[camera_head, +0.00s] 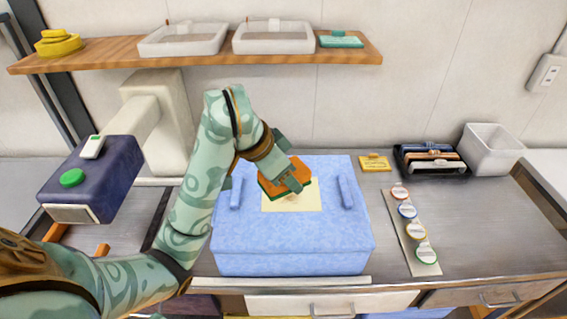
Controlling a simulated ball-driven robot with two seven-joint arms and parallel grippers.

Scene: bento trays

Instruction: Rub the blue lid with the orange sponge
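The blue lid (327,202) forms the top of a large blue box on the metal counter, in the middle of the view. It has two raised blue bars and a pale yellow square (309,204) with a faint brownish mark. My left gripper (287,180) points down over the lid and is shut on the orange sponge (275,187), which has a green edge. The sponge is tilted over the upper part of the yellow square. I cannot tell whether it touches the lid. My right gripper is not in view.
A strip with several coloured round caps (415,238) lies right of the box. Behind are a yellow card (375,163), a black tray (405,152) and a white bin (489,150). A dark blue machine head (92,180) stands left. A wooden shelf (110,60) holds white trays.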

